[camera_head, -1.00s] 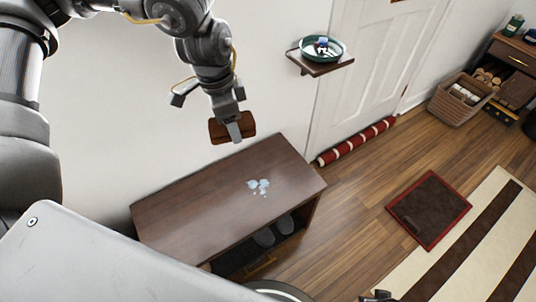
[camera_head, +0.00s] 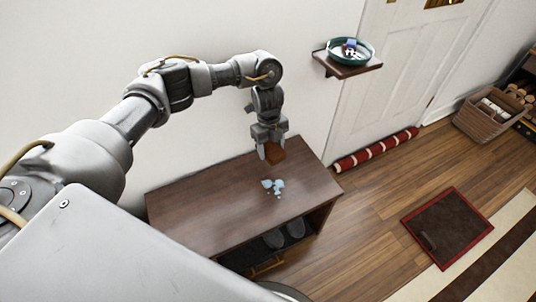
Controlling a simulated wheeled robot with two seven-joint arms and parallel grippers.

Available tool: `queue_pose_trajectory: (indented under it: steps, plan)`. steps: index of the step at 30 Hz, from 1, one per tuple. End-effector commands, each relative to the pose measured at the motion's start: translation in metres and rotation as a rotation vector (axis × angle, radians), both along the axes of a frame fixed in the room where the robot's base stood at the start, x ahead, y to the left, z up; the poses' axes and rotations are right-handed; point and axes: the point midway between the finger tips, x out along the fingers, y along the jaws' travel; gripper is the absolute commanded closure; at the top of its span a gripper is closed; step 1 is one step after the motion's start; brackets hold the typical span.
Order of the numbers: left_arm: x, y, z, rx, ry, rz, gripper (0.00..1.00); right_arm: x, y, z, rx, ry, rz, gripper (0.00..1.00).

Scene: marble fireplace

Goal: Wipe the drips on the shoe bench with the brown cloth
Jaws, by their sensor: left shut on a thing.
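The brown cloth (camera_head: 275,153) is a small folded block held between the fingers of my left gripper (camera_head: 271,150). The gripper is shut on it and points down over the back part of the shoe bench (camera_head: 200,213). I cannot tell whether the cloth touches the bench top. The light blue drips (camera_head: 273,186) lie on the dark wood top, in front of the cloth, towards the bench's right side. My right gripper is not in view.
Dark shoes (camera_head: 284,234) stand in the bench's lower shelf. A small wall shelf (camera_head: 345,70) with a green bowl (camera_head: 351,53) is to the right of my left gripper. A red striped draught roll (camera_head: 376,150) lies at the door. A mat (camera_head: 447,227) lies on the floor.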

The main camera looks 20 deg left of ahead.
Motion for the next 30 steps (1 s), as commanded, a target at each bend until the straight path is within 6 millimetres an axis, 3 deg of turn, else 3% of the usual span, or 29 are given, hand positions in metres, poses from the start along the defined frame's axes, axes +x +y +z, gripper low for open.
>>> queue_pose_trajectory:
  steps: [1,5,17,30]
  plan:
    - [-0.003,0.003,-0.013,-0.001,0.004,-0.034,0.6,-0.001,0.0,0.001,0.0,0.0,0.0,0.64]
    - [-0.007,0.008,-0.029,-0.001,0.0,-0.103,0.6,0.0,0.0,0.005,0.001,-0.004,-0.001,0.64]
    - [-0.008,0.009,-0.038,-0.001,-0.003,-0.124,0.6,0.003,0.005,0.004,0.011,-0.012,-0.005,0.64]
    - [-0.007,0.008,-0.058,-0.001,-0.003,-0.125,0.6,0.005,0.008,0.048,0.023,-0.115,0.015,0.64]
